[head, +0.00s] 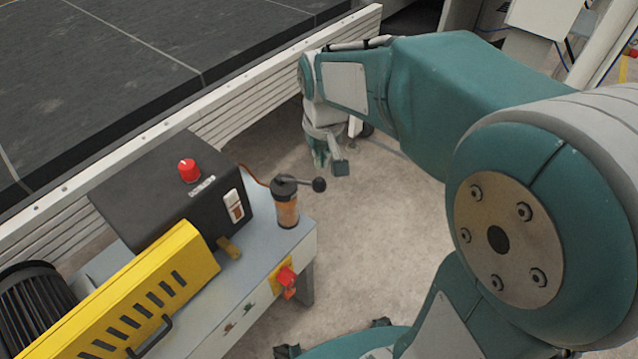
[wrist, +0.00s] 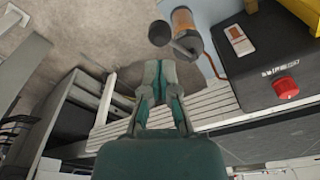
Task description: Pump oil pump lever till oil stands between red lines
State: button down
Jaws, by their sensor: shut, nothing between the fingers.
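The oil level against any red lines is too small to read. My gripper (head: 338,168) is beyond the pump and to its right, apart from the lever. In the wrist view my gripper (wrist: 160,64) is shut and empty, with the lever's ball (wrist: 160,33) just past the fingertips and the pump (wrist: 186,26) beside it.
A black control box (head: 172,190) with a red knob stands left of the pump. A yellow slotted guard (head: 150,300) and a red switch (head: 286,277) are nearer. A conveyor's white side rail (head: 200,107) runs behind.

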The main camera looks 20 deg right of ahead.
aim_at(320, 183)
jog(key=shift+w+f, duration=0.2)
jog(key=shift+f, duration=1.55)
jog(key=shift+w+f, duration=0.15)
jog(key=shift+f, duration=1.6)
jog(key=shift+f, duration=2.2)
jog(key=shift+s, duration=0.1)
